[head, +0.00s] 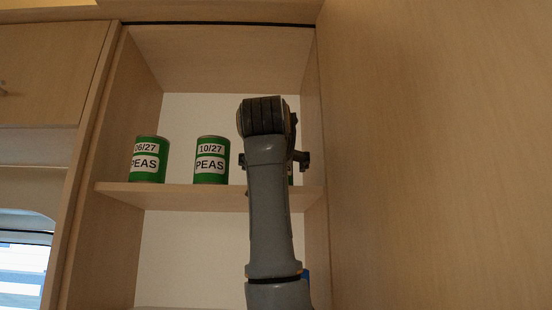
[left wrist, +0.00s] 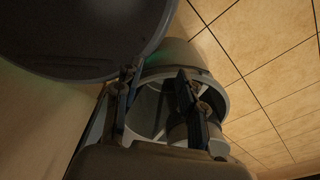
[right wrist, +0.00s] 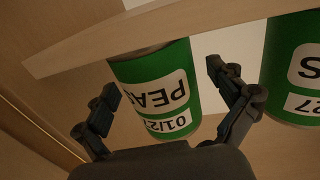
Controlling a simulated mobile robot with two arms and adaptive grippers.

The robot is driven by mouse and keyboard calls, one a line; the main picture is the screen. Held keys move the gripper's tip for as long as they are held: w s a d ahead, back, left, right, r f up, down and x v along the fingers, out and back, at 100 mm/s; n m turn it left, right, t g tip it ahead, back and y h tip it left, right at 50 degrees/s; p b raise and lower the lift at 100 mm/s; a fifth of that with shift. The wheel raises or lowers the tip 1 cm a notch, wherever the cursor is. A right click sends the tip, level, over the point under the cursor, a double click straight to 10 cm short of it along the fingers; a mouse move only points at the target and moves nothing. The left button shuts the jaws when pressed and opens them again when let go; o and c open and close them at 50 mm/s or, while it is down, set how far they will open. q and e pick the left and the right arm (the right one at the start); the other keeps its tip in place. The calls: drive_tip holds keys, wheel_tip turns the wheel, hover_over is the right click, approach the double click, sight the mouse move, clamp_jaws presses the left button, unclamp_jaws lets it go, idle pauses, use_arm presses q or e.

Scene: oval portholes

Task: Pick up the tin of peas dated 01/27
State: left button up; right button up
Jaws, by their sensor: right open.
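In the right wrist view a green tin of peas (right wrist: 156,85) appears upside down, its label reading "PEA" and "01/2", with the rest of the text cut off at the tin's curve. My right gripper (right wrist: 163,80) is open, with one finger on each side of this tin, not closed on it.
A tin marked 10/27 (head: 211,160) and one marked 06/27 (head: 148,160) stand left on the same shelf (head: 160,194). A neighbouring green tin (right wrist: 293,70) is close by in the right wrist view. The cupboard's side wall is close on the right.

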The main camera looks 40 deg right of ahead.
drive_tip(key=shift+w+d+f, duration=0.1)
drive_tip(key=shift+w+d, duration=0.3)
drive_tip(key=shift+d, duration=0.1)
drive_tip(key=shift+s+a, duration=0.1)
drive_tip(key=shift+a, duration=0.2)
drive_tip(key=c, duration=0.6)
drive_tip(key=shift+d, duration=0.1)
drive_tip(key=c, duration=1.1)
